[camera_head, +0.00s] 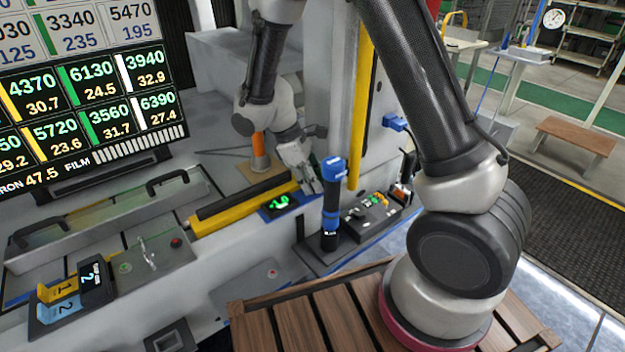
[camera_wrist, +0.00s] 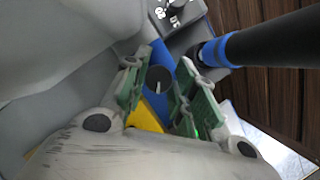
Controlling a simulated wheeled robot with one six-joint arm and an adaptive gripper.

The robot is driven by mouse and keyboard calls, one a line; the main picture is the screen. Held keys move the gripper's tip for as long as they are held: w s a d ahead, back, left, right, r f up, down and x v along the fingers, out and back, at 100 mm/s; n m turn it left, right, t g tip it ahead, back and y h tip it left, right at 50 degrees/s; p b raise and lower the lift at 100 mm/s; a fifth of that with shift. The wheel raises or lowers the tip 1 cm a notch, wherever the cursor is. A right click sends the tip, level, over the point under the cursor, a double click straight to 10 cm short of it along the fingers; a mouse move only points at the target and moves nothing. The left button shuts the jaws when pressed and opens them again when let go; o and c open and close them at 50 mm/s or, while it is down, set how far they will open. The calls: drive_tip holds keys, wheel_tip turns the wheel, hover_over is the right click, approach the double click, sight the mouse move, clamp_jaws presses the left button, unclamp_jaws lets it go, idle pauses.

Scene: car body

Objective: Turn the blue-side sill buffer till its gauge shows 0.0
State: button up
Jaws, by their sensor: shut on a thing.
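The blue-side sill buffer is a dark round knob (camera_wrist: 159,80) with a white pointer line on a blue base, seen between my fingers in the wrist view. In the head view my gripper (camera_head: 308,180) reaches down over the blue end of the sill and hides the knob. My gripper (camera_wrist: 167,82) has green-padded fingers, one on each side of the knob, and is shut on it. The gauge (camera_head: 280,202) is a dark display with green digits on the blue plate, left of my gripper. Its digits are too small to read surely.
A black post with blue bands (camera_head: 333,200) stands close right of my gripper, also large in the wrist view (camera_wrist: 240,45). A yellow sill strip (camera_head: 235,212) runs left. A control box (camera_head: 375,212) sits right. A large number board (camera_head: 80,90) stands at left.

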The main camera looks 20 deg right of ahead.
drive_tip(key=shift+n+t, duration=0.9)
drive_tip(key=shift+n, duration=1.4)
drive_tip(key=o, duration=1)
drive_tip(key=v, duration=1.2)
drive_tip(key=shift+a, duration=0.15)
